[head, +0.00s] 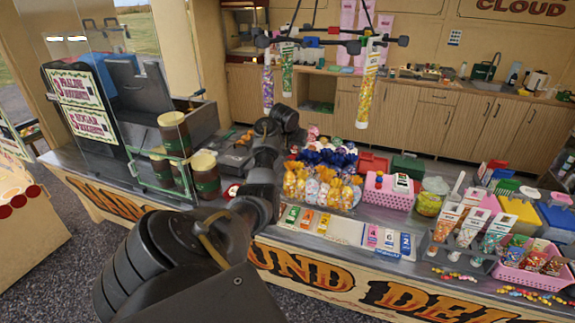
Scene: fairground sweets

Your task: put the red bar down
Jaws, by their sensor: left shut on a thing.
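My left arm comes in from the bottom and reaches over the counter. My left gripper (286,120) is at its far end, beyond the forearm, and is shut. The fingers and the red bar in them are hidden behind my own arm, so I cannot tell how the bar is tilted or how high it is. My right gripper is not in view.
Several orange and blue wrapped sweet bags (320,185) stand behind the bars. A pink basket (388,193) is right of them. Numbered cards (388,239) lie along the front edge. Brown jars (206,175) and a glass screen are at left. A dark rack with hanging sweet tubes (367,88) is overhead.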

